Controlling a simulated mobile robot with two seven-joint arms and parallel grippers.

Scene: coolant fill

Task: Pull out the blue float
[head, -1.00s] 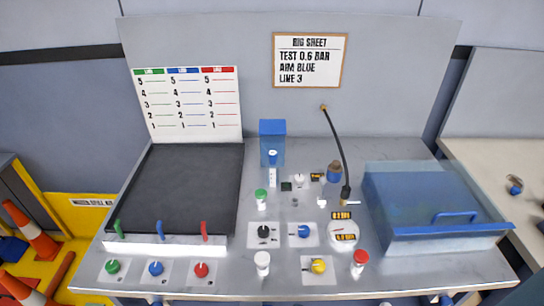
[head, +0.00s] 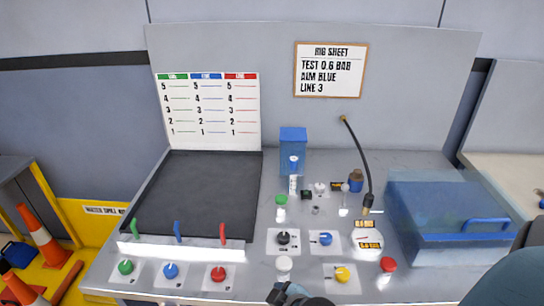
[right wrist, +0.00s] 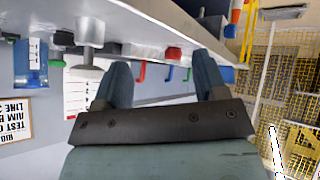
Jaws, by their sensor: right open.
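Upright green, blue and red tabs stand on a white rail at the front of a dark panel. The blue tab (head: 178,231) is in the middle, above a blue knob (head: 171,270). I cannot tell for sure which of these is the blue float. My right gripper (right wrist: 163,80) is open, with nothing between its fingers. In the head view only part of it (head: 288,294) shows at the bottom edge, right of the rail and apart from the blue pieces. My left gripper is out of view.
A white chart (head: 210,145) with three coloured scales stands behind the dark panel (head: 190,195). Knobs, gauges and capped bottles crowd the bench middle. A blue clear-lidded bin (head: 450,205) is at right. A black hose (head: 367,170) bends down to the bench.

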